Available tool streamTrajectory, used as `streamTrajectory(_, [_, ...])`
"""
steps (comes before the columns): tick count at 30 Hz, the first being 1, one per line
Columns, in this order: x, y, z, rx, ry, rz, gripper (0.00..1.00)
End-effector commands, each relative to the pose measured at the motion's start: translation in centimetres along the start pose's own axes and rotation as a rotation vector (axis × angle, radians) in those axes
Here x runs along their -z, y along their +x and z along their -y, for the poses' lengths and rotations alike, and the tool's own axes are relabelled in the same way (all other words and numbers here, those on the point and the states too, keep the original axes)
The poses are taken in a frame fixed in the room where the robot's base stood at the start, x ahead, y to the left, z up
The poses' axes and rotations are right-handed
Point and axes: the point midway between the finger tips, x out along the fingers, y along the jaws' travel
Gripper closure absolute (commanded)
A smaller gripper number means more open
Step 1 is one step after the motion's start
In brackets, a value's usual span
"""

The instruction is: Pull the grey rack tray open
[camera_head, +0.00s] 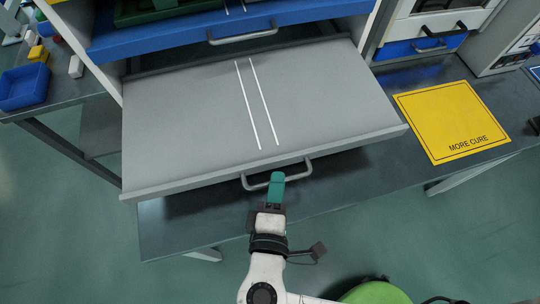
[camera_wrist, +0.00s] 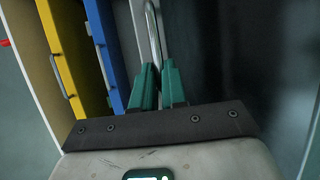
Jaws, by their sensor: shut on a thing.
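The grey rack tray (camera_head: 190,120) is pulled well out of the rack in the head view, its flat top bare except for two white lines. Its handle (camera_head: 300,170) is a grey bar on the front edge; the handle also shows in the wrist view (camera_wrist: 152,30). My gripper (camera_head: 277,180) has green fingers and is at the handle. In the wrist view my gripper (camera_wrist: 160,75) has its two fingers closed around the handle bar. The exact contact at the fingertips is partly hidden.
A blue tray (camera_head: 170,38) sits above the grey one. A yellow "MORE CURE" sign (camera_head: 450,115) lies on the dark bench (camera_head: 350,185) at the right. A blue bin (camera_head: 24,86) stands at the left. Open floor lies in front of the bench.

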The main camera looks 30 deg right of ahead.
Motion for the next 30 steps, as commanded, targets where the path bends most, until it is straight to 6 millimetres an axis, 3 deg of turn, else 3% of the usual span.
streamTrajectory(6, [-0.7, -1.7, 0.4, 0.001, -0.001, -0.001, 1.0])
streamTrajectory(18, [-0.8, -2.0, 0.5, 0.0, 0.0, 0.0, 1.0])
streamTrajectory(19, [-0.8, -2.0, 0.5, 0.001, 0.0, 0.0, 0.87])
streamTrajectory(24, [-0.8, -1.9, 0.5, 0.0, 0.0, 0.0, 0.7])
streamTrajectory(27, [-0.8, -1.9, 0.5, 0.0, 0.0, 0.0, 0.62])
streamTrajectory(30, [-0.8, -1.9, 0.5, 0.0, 0.0, 0.0, 0.62])
